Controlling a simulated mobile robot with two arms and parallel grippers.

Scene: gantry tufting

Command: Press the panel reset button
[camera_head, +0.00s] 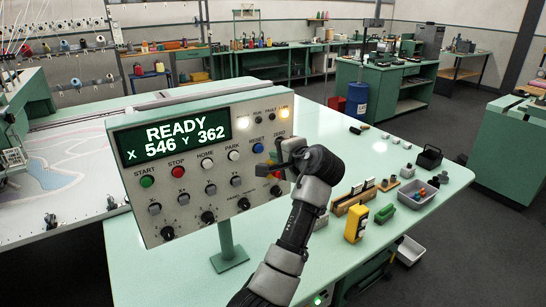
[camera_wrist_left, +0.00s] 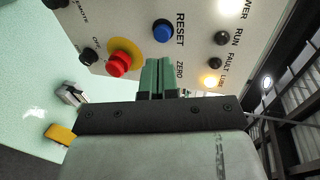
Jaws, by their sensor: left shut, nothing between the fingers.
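The control panel (camera_head: 155,215) stands on a green post, its display (camera_head: 175,140) reading READY, X 546, Y 362. The blue RESET button (camera_head: 257,147) is on its right part, left of my left gripper (camera_head: 273,163). In the left wrist view the blue button (camera_wrist_left: 163,31) shows in full, with RESET printed beside it. My left gripper's green fingers (camera_wrist_left: 158,65) are shut and empty, close to the panel beside the ZERO label. The ZERO button is hidden behind the fingers. Whether the fingertips touch the panel, I cannot tell. My right gripper is not in view.
A red mushroom button (camera_wrist_left: 118,64) on a yellow ring sits near the fingers. The amber LIMIT lamp (camera_wrist_left: 210,80) is lit. A yellow box (camera_head: 356,223), a green block (camera_head: 385,213) and a grey bin (camera_head: 417,194) lie on the table right of my arm.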

